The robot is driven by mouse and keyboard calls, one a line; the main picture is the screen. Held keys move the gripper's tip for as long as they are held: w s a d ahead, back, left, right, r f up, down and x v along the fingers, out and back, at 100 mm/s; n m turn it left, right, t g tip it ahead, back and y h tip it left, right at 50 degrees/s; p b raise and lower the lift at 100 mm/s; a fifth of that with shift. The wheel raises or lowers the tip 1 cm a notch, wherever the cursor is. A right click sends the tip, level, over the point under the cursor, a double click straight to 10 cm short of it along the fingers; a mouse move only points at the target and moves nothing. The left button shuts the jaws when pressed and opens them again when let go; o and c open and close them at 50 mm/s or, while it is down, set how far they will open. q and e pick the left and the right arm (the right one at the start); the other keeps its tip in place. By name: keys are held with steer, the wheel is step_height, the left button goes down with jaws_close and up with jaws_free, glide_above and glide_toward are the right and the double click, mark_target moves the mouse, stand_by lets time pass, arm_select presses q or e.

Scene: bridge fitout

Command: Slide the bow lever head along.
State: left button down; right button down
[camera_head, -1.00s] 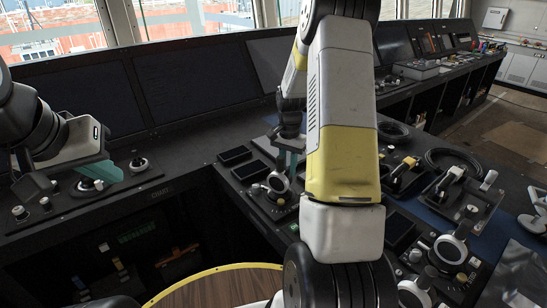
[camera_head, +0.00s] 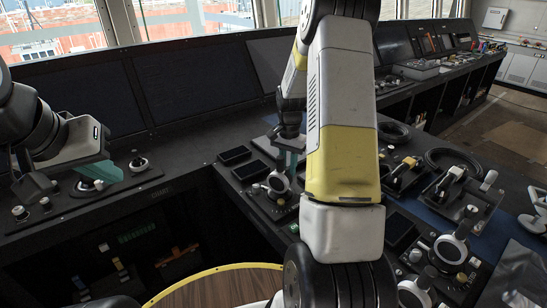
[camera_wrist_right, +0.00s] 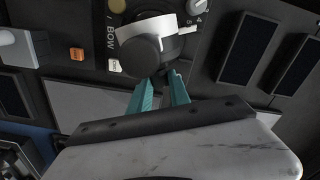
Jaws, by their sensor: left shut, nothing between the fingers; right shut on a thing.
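The bow lever is best seen in the right wrist view, beside the BOW lettering. It has a white dial (camera_wrist_right: 150,27) and a dark rounded lever head (camera_wrist_right: 143,56). My right gripper (camera_wrist_right: 163,84) has its teal fingers shut on this head, and the fingers partly hide where they touch it. In the head view, the white ring of the bow lever (camera_head: 278,182) shows just below my right gripper (camera_head: 290,155), partly behind my arm. My left gripper (camera_head: 105,172) is shut and empty over the left console.
A small lever with a round base (camera_head: 90,184) stands close to my left gripper. An orange button (camera_wrist_right: 77,54) and a white button (camera_wrist_right: 115,66) lie near the bow lever. More levers (camera_head: 452,248) stand on the right console. Dark screens (camera_head: 185,82) line the back.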

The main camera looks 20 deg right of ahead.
steer(key=s+m, duration=0.1)
steer(key=m, duration=0.1)
steer(key=s+d+m, duration=0.1)
steer(key=m, duration=0.1)
steer(key=shift+m, duration=0.3)
steer(key=c, duration=1.2)
jaws_free()
step_height(320, 180, up, 8)
steer(key=shift+f, duration=0.1)
